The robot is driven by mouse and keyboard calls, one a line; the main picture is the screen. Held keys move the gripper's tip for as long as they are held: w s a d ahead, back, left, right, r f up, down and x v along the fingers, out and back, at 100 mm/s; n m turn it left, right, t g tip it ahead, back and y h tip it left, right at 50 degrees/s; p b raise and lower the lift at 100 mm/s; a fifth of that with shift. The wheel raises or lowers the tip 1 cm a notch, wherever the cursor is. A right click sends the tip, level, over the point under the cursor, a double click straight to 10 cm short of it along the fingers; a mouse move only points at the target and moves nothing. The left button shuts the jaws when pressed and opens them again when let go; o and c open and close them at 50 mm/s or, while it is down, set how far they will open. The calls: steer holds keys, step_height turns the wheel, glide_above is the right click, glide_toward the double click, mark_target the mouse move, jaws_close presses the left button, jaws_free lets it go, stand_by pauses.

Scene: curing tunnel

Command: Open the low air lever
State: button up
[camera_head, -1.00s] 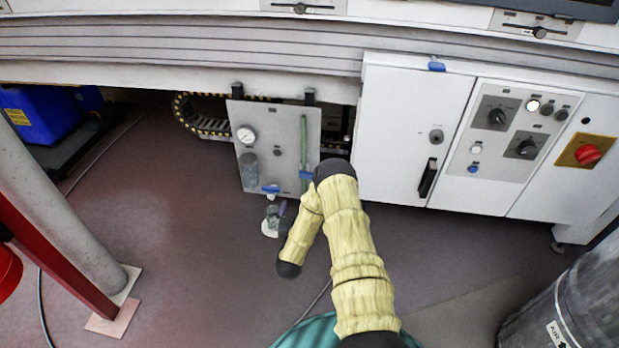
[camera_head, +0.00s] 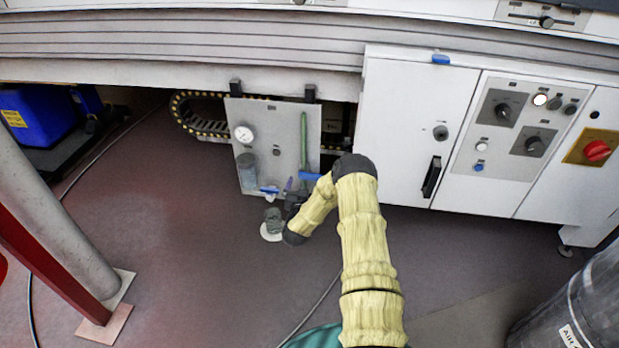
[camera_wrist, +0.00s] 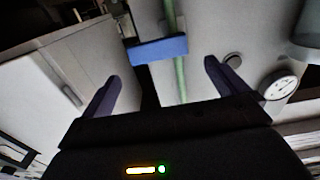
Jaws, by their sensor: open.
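A grey air panel (camera_head: 262,125) hangs below the machine, with a round gauge (camera_head: 243,133) and a green tube (camera_head: 304,140). A blue lever handle (camera_head: 311,176) lies across the lower end of the green tube. It also shows in the wrist view (camera_wrist: 158,50), crosswise, ahead of and between my fingers. A second blue handle (camera_head: 269,190) is at the panel's lower left edge. The frames do not show which is the low air lever. My gripper (camera_wrist: 163,71) is open and empty, its purple fingers apart from the handle. In the head view, my arm partly hides it.
A white cabinet (camera_head: 415,130) with a black handle (camera_head: 431,177) stands right of the panel. A cable chain (camera_head: 190,118) runs behind the panel at left. A grey column (camera_head: 50,215) and red post stand at far left. The floor (camera_head: 180,260) between is clear.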

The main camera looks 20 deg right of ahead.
mark_target(310, 175)
steer(key=b+x, duration=0.2)
steer(key=x, duration=0.3)
steer(key=shift+w+d+f, duration=0.1)
steer(key=shift+d, duration=0.05)
steer(key=shift+w+d, duration=0.2)
steer(key=shift+w, duration=0.15)
steer(key=c, duration=1.4)
